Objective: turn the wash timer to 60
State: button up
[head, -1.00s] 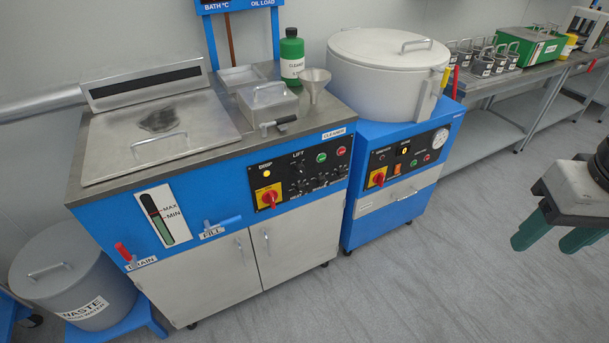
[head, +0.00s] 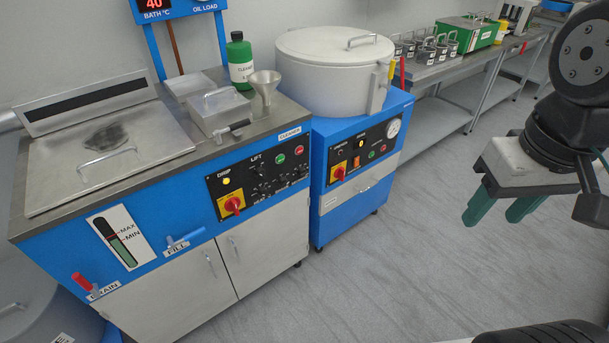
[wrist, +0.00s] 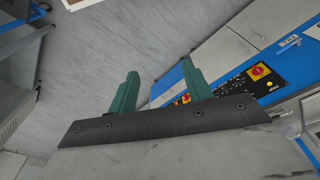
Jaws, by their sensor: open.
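The wash machine is a blue and steel cabinet with a black control panel (head: 256,184) on its front. The panel carries a red and yellow main switch (head: 232,204), small dark knobs (head: 265,190), and green and red buttons. The knob markings are too small to read, so I cannot tell which one is the timer. The panel also shows in the wrist view (wrist: 240,89). My gripper (head: 503,214) is at the right of the head view, open and empty, well apart from the panel. Its two green fingers (wrist: 160,92) show in the wrist view.
A blue cabinet with a round lidded tub (head: 335,70) stands right of the wash machine. A funnel (head: 265,88) and green cleaner bottle (head: 240,62) stand on top. A bench (head: 440,72) with small pots runs behind. The grey floor (head: 400,260) is clear.

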jog(key=w+a+f+n+g+h, duration=0.1)
jog(key=w+f+n+g, duration=0.1)
jog(key=w+f, duration=1.9)
jog(key=n+t+y, duration=0.5)
jog(key=t+y, duration=0.6)
jog(key=t, duration=0.5)
send_near(305, 174)
jog(key=x, duration=0.9)
jog(key=c, duration=1)
